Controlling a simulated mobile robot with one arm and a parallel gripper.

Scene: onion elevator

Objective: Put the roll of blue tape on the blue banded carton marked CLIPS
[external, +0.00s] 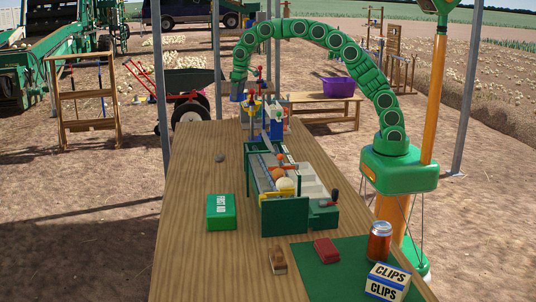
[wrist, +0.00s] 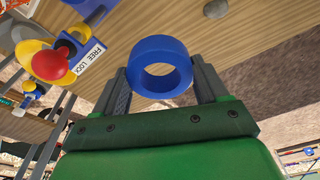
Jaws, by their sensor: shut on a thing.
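The roll of blue tape (wrist: 160,45) is a thick blue ring, held between the two dark fingers of my gripper (wrist: 162,86) in the wrist view. The wooden table top shows behind it. In the external view my gripper (external: 238,95) hangs at the end of the green arm over the far left end of the table; the tape cannot be made out clearly there. The carton marked CLIPS (external: 386,291), white with blue bands, stands at the near right corner of the table, far from my gripper.
A green-framed machine (external: 262,200) runs along the middle of the table. A green box (external: 221,212) is at left. A brush (external: 278,260), a red item (external: 326,249) and an orange can (external: 379,242) stand near the carton. A red knob (wrist: 52,68) is close to my gripper.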

